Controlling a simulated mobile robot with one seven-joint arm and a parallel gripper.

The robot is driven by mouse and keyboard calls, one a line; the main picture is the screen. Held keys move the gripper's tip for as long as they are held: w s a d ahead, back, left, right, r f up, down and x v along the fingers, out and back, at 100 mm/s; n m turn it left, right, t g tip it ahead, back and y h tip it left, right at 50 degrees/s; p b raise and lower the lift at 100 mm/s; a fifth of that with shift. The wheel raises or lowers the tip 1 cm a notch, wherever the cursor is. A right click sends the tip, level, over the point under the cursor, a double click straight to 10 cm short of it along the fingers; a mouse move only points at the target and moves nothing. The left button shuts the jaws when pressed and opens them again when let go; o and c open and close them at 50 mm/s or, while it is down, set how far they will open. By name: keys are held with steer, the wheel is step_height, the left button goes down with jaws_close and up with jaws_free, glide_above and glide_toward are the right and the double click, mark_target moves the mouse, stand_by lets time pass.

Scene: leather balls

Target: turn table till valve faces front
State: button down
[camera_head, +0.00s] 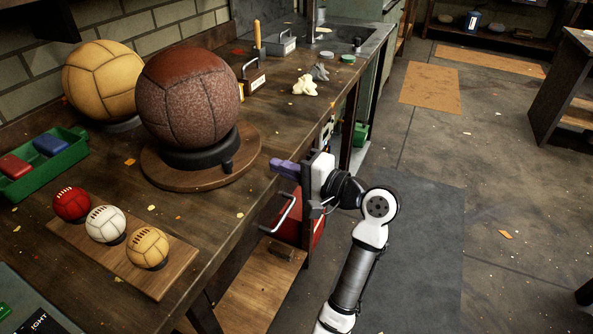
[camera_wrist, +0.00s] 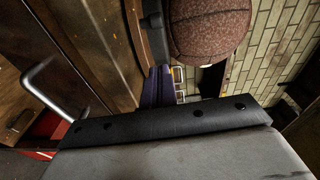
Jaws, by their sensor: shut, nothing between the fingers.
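A large brown leather ball (camera_head: 188,95) rests in a black ring cradle (camera_head: 195,158) on a round wooden turntable (camera_head: 165,177). A small black knob (camera_head: 227,165) sits on the cradle's front right side. I cannot make out a valve on the ball's visible surface. My gripper (camera_head: 279,167), with purple fingers, is at the bench's front edge, right of the turntable and apart from it. The fingers look shut and empty. In the wrist view the ball (camera_wrist: 208,28) shows at the top, beyond my finger tips (camera_wrist: 158,85).
A yellow ball (camera_head: 100,75) stands behind left. A plank (camera_head: 115,262) with three small balls lies in front, and a green tray (camera_head: 40,170) is at left. A metal handle (camera_head: 278,213) juts from the bench front below my gripper. Floor at right is mostly clear.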

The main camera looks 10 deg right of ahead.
mark_target(231, 166)
steer(key=x, duration=0.4)
steer(key=a, duration=0.2)
steer(key=shift+s+a+p, duration=0.15)
steer(key=shift+a+p, duration=0.15)
steer(key=shift+p, duration=0.1)
steer(key=shift+a+f, duration=0.1)
steer(key=shift+a, duration=0.6)
steer(key=shift+s+a+p, duration=0.6)
steer(key=shift+s+a, duration=0.15)
steer(key=shift+a, duration=0.15)
steer(key=shift+w+d, duration=0.1)
